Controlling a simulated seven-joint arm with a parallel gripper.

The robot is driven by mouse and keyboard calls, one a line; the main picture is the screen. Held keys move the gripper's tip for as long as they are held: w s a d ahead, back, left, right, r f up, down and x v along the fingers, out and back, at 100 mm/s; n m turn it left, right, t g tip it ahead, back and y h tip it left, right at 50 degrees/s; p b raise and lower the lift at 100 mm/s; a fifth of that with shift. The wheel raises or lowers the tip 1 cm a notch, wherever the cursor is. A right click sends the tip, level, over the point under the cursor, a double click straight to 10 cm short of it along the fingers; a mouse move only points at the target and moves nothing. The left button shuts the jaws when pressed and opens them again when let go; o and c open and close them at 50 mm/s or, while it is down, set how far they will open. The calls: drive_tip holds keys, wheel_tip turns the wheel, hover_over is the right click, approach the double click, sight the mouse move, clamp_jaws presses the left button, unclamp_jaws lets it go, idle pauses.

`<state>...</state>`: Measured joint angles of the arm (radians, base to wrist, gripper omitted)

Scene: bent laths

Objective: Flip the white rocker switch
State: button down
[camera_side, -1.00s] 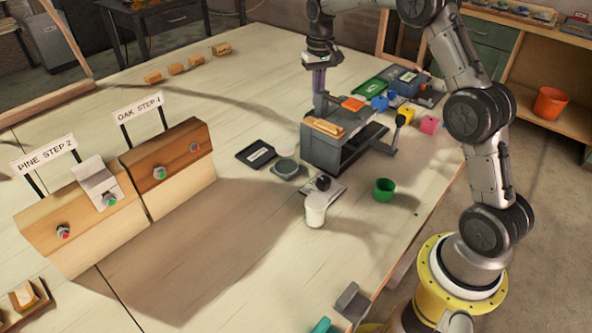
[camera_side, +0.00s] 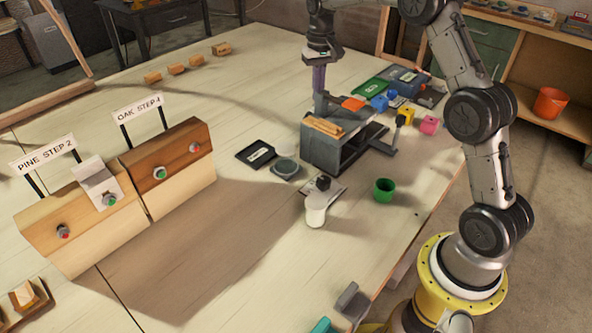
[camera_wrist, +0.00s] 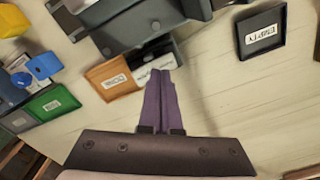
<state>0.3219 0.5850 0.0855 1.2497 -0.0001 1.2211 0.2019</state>
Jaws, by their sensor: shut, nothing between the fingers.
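I cannot pick out a white rocker switch with certainty. In the wrist view a small white lettered plate (camera_wrist: 158,66) lies at my fingertips, between the orange tray and the grey press-like box; it may be part of the switch, and my fingers partly cover it. My gripper (camera_wrist: 157,78) has purple fingers, shut together and empty, pointing at that plate. In the side view my gripper (camera_side: 318,88) points down behind the grey box (camera_side: 335,152); its tips are hidden there, so contact cannot be told.
The grey box carries wooden strips (camera_side: 323,127) and a side lever (camera_side: 385,145). An orange tray (camera_side: 354,104), blue block (camera_side: 379,103) and green tray (camera_side: 369,88) stand close by. A dark tray (camera_side: 256,155), white cylinder (camera_side: 317,208) and green cup (camera_side: 384,189) stand nearer.

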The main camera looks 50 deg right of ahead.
drive_tip(key=shift+r, duration=2.5)
